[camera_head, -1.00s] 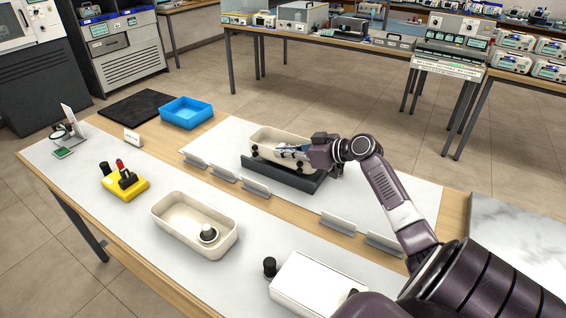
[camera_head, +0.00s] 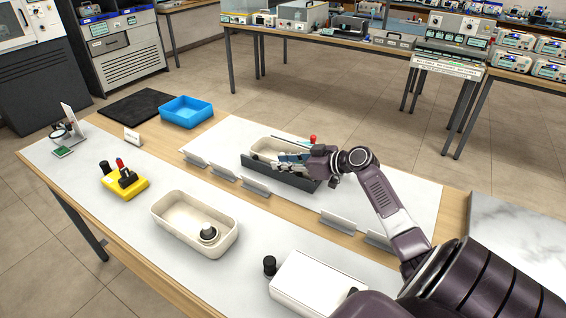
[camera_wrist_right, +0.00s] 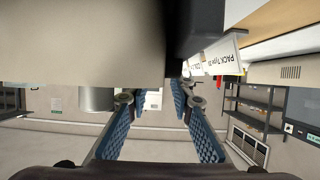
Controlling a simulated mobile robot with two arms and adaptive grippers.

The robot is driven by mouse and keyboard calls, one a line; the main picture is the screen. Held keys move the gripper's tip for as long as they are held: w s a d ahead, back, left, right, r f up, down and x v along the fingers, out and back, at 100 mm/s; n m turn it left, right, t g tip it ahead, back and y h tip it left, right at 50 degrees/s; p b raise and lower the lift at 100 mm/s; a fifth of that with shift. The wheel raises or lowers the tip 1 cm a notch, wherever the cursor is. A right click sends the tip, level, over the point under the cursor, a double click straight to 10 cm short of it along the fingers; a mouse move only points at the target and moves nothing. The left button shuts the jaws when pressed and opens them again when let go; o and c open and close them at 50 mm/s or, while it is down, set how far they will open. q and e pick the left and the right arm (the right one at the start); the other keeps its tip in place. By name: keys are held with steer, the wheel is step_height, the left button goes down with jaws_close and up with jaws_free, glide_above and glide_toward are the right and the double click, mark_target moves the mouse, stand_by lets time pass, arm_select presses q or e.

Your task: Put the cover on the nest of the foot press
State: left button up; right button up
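The dark grey fixture (camera_head: 289,181), seemingly the foot press nest, stands on the white mat at the middle of the table. A cream tray-like shell (camera_head: 262,145), perhaps the cover, sits low in it behind its dark front wall. A red knob (camera_head: 313,138) shows at its back. My right gripper (camera_head: 285,157) is over the shell's right part and hides some of it. In the right wrist view its blue-padded fingers (camera_wrist_right: 150,118) stand apart with nothing seen held between them. A large beige surface (camera_wrist_right: 80,40) fills the upper left there. My left gripper is not in view.
A cream bin (camera_head: 167,231) holding a round black-and-white part stands in front. A white box (camera_head: 305,284) lies at front right, a yellow block (camera_head: 130,187) at left. A blue tray (camera_head: 187,110) is behind. Low metal holders (camera_head: 338,224) line the mat's edge.

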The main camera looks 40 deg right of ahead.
steer(key=shift+s+r, duration=0.1)
steer(key=shift+s, duration=0.05)
steer(key=b+v, duration=0.1)
steer(key=v, duration=1)
steer(key=shift+s+r, duration=0.2)
steer(key=shift+s, duration=0.1)
